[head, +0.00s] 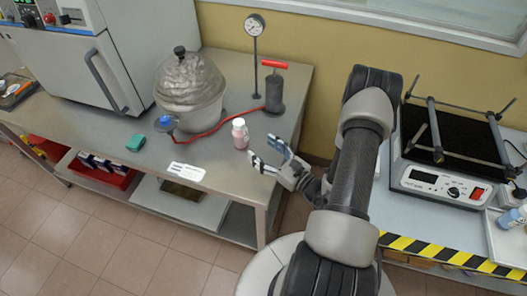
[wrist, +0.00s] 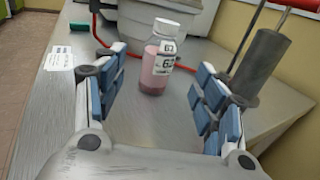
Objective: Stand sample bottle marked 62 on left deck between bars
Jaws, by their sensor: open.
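The sample bottle marked 62 (head: 240,134) stands upright on the grey metal bench near its right front part. In the wrist view the bottle (wrist: 158,62) has a white cap, pink liquid and a label reading 62. My gripper (head: 271,156) is open and empty, just to the right of the bottle and in front of it. The bottle is ahead of the open fingers, between them in the wrist view but apart from them. The deck with bars (head: 455,128) is a black platform on a white shaker at the right, with metal bars above it.
A metal pot (head: 190,82), a pump with a red handle (head: 274,90) and a red hose stand behind the bottle. A gauge (head: 254,28) is at the back. A green block (head: 136,143) and a white label card (head: 185,172) lie to the left. A blue-capped bottle (head: 512,217) is at far right.

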